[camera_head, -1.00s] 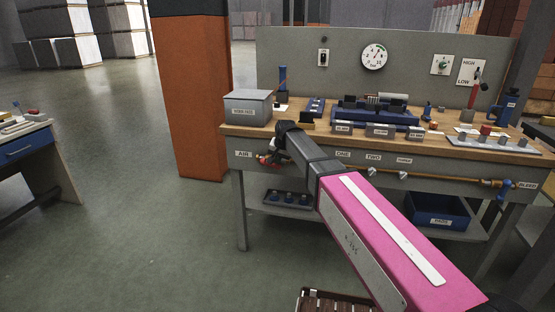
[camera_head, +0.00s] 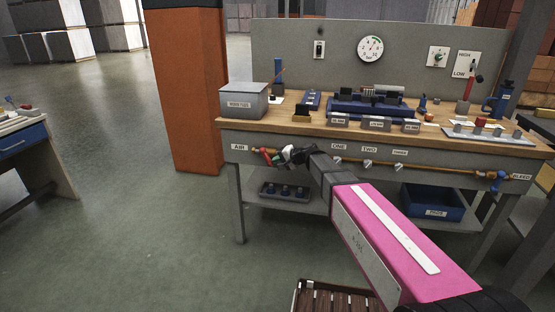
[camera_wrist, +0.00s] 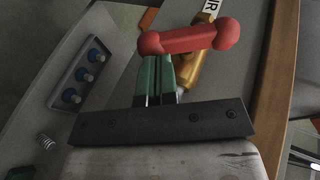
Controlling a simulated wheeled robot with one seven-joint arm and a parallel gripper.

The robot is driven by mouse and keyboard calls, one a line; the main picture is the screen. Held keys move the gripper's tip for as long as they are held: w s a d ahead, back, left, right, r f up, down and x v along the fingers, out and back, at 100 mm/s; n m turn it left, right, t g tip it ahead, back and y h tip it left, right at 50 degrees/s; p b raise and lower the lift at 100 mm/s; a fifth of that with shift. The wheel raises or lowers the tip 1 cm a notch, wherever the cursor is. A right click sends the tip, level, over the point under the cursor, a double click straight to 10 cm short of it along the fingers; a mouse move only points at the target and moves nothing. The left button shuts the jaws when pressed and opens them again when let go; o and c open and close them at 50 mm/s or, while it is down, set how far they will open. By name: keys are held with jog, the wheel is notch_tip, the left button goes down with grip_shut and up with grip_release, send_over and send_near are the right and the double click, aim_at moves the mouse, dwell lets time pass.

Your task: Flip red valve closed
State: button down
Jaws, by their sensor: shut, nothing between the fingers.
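The red valve handle (camera_head: 267,154) is on the brass pipe at the left end of the bench front, beside the AIR label (camera_head: 239,147). In the wrist view the red handle (camera_wrist: 195,37) looks roughly crosswise to the brass pipe (camera_wrist: 200,70). My gripper (camera_head: 280,159) is at the valve, just right of the handle in the head view. Its green fingers (camera_wrist: 154,75) are together and empty, with their tips close to the handle's underside in the wrist view. I cannot tell whether they touch it. My gripper partly hides the pipe behind it.
The workbench (camera_head: 400,132) has a grey box (camera_head: 243,102) above the valve. A lower shelf holds a tray of blue-topped parts (camera_head: 284,190) and a blue bin (camera_head: 433,202). An orange column (camera_head: 190,95) stands left of the bench. Open floor lies at the front left.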

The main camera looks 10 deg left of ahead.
jog(key=shift+a+f+y, duration=0.15)
jog(key=shift+f+y, duration=0.35)
jog(key=shift+y, duration=0.1)
jog(key=shift+a+f, duration=0.35)
jog(key=shift+f, duration=0.35)
dwell(0.4)
